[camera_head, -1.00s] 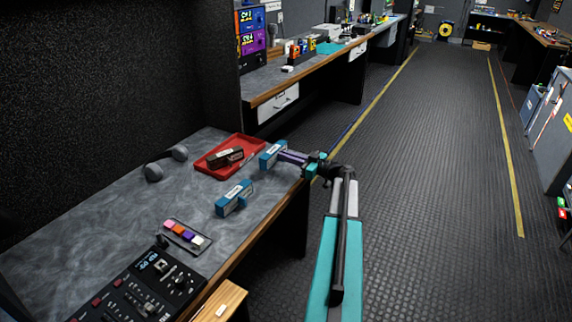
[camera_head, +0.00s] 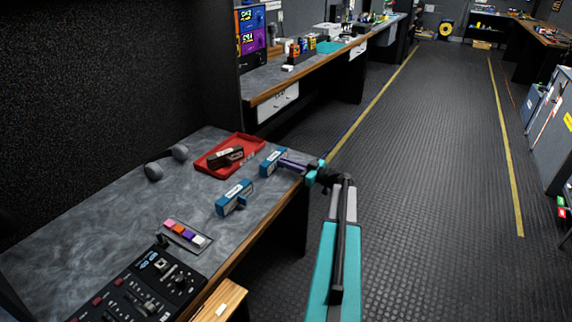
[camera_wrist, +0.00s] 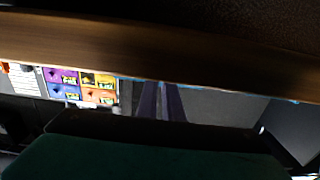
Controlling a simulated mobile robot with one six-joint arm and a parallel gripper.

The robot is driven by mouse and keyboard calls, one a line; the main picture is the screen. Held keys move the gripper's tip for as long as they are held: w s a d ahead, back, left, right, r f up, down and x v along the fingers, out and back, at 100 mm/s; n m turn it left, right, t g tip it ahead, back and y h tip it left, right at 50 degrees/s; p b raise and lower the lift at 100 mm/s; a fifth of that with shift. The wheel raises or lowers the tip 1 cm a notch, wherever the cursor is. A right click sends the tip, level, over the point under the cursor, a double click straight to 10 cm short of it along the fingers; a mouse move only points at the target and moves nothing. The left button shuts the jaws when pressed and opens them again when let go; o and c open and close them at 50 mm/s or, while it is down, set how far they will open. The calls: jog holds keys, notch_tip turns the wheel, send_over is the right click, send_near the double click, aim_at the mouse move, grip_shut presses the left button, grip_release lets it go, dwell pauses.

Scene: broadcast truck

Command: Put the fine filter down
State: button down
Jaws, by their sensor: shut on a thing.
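A blue box-shaped part with a pale label (camera_head: 273,162) is in my gripper (camera_head: 286,163), at the right edge of the bench. Its label is too small to read, so I cannot tell by name that it is the fine filter. My gripper's purple fingers are shut on its right end, level with the bench top. The box looks at or just above the surface; contact is unclear. The purple fingers also show in the wrist view (camera_wrist: 160,101), where the held part is mostly hidden. A second similar blue box (camera_head: 234,197) lies on the bench nearer the camera.
A red tray (camera_head: 205,167) holding a dark block (camera_head: 226,157) is just left of the held box. Dark headphones (camera_head: 154,172), a strip of coloured keys (camera_head: 186,234) and a control panel (camera_head: 140,290) are on the grey bench (camera_head: 120,225). Its middle is clear.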

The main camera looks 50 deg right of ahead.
jog(key=shift+f, duration=0.1)
jog(key=c, duration=1.9)
grip_release()
jog(key=shift+r, duration=0.25)
jog(key=b+v, duration=0.1)
jog(key=v, duration=1.1)
jog(key=shift+s+f, duration=0.1)
jog(key=shift+f, duration=0.05)
